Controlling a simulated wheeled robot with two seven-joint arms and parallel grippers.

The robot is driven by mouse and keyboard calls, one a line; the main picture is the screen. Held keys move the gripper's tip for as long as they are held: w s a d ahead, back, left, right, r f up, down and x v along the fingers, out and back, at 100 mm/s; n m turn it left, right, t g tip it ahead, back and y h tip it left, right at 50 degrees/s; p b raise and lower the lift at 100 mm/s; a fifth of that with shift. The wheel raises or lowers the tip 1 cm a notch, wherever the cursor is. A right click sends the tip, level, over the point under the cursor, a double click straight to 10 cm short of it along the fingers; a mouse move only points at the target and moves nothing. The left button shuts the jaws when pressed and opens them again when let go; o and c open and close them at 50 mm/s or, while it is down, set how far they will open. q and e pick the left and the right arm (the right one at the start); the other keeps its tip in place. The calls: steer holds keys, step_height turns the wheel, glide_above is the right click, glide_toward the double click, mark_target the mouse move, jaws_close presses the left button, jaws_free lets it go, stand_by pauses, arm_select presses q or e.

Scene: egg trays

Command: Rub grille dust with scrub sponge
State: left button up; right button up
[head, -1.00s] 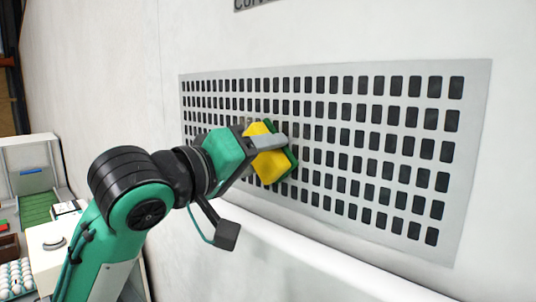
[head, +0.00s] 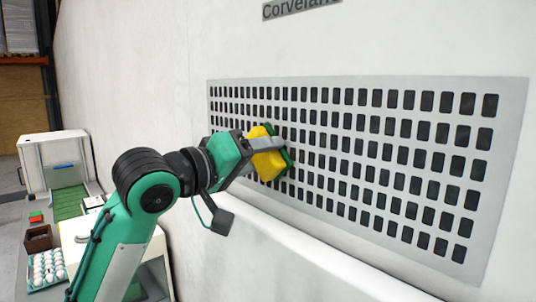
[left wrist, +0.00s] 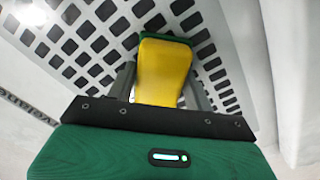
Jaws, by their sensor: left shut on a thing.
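The scrub sponge (head: 268,163) is a yellow block with a green scrub face. My left gripper (head: 268,146) is shut on it, and the green face is turned to the wall grille (head: 498,150). The sponge is at the left part of the grille, against it or very close; I cannot tell if it touches. In the left wrist view the sponge (left wrist: 163,75) sits between both fingers, its green edge toward the grille (left wrist: 30,20). I cannot make out dust on the grille, and the part behind the sponge and gripper is hidden. My right gripper is not in view.
The grille is set in a pale wall (head: 150,110) with a lettered sign (head: 300,6) above. A white ledge (head: 340,265) runs below. At lower left are a machine with a green belt (head: 68,203), an egg tray (head: 47,280) and a brown crate (head: 38,240).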

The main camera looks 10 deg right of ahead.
mark_target(339, 159)
arm_select(q)
steer(key=shift+w+a+p, duration=0.25)
steer(key=shift+w+a, duration=0.35)
steer(key=shift+w, duration=0.25)
steer(key=shift+w+a+p, duration=0.2)
steer(key=shift+w+a, duration=0.4)
steer(key=shift+w, duration=0.2)
steer(key=shift+s+d+r, duration=0.1)
steer(key=shift+r, duration=0.75)
steer(key=shift+s+d, duration=1.75)
steer(key=shift+s, duration=0.65)
steer(key=shift+s+d, duration=1.7)
steer(key=shift+s, duration=0.7)
steer(key=shift+s+d, duration=1.75)
steer(key=shift+s, duration=0.65)
steer(key=shift+a+f, duration=0.1)
steer(key=shift+a, duration=0.15)
steer(key=shift+v, duration=2.85)
